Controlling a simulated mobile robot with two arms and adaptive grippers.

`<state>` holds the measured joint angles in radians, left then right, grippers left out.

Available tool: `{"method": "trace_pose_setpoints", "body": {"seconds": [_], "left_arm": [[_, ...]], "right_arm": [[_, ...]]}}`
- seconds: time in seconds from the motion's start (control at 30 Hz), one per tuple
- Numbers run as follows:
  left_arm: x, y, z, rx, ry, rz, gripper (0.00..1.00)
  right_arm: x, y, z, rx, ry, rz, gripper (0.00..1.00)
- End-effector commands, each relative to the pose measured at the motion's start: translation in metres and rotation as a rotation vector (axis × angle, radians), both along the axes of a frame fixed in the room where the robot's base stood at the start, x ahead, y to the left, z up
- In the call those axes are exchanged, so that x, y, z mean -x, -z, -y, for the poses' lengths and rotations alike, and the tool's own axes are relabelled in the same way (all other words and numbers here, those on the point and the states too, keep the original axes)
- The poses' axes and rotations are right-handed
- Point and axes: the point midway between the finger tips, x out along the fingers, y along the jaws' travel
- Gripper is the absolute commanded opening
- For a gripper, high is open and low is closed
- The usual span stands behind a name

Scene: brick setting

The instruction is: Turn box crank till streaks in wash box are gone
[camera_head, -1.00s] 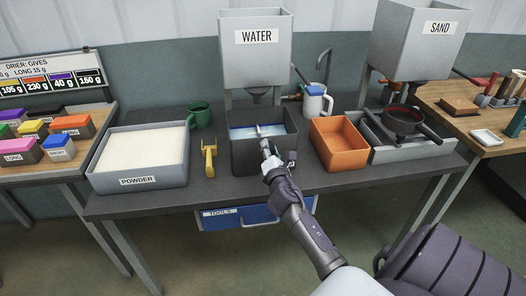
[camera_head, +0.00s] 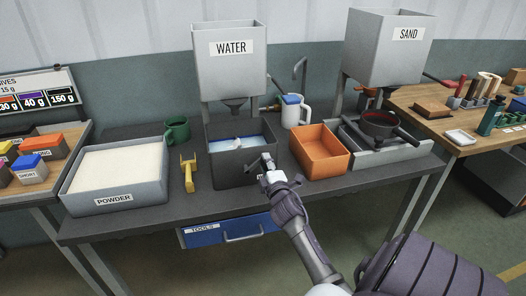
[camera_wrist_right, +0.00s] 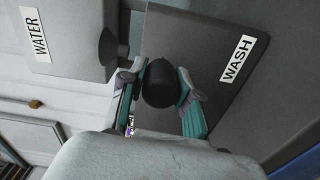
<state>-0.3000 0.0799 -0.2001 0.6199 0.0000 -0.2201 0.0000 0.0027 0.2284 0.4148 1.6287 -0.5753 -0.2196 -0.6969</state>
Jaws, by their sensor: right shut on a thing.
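The dark grey wash box (camera_head: 230,166) stands at the front middle of the table under the water hopper, with blue water inside. A small pale thing shows in the water; I cannot make out streaks. My right gripper (camera_head: 267,163) is at the right part of the box's front wall. In the right wrist view, its teal-padded fingers (camera_wrist_right: 162,98) are on either side of the round black crank knob (camera_wrist_right: 159,82) and shut on it. The WASH label (camera_wrist_right: 237,58) shows on the box's wall beside it. The rest of the crank is mostly hidden. My left gripper is out of view.
A yellow scoop (camera_head: 188,172) and the powder tray (camera_head: 117,199) lie left of the box, a green mug (camera_head: 177,129) behind them. An orange bin (camera_head: 320,153) stands close on the right. The water hopper (camera_head: 229,75) hangs above.

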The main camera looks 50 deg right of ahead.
Motion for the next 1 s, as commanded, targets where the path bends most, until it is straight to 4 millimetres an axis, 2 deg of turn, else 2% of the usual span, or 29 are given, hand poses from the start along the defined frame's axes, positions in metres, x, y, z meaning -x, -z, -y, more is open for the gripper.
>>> {"method": "trace_pose_setpoints", "body": {"seconds": [0.3,0.73,0.77,0.9,1.0], "left_arm": [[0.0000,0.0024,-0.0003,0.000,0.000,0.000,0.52],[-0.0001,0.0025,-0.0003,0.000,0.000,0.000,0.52],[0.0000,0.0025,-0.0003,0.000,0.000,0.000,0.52],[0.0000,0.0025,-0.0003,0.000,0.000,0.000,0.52],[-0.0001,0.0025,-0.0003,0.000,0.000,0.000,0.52]], "right_arm": [[0.0026,0.0063,0.0040,-0.074,0.002,0.042,0.00],[0.0029,0.0071,0.0042,-0.080,0.002,0.045,0.00],[0.0029,0.0071,0.0042,-0.080,0.002,0.045,0.33],[0.0027,0.0069,0.0040,-0.080,0.001,0.045,0.57],[0.0025,0.0066,0.0038,-0.080,0.001,0.046,0.58]]}}
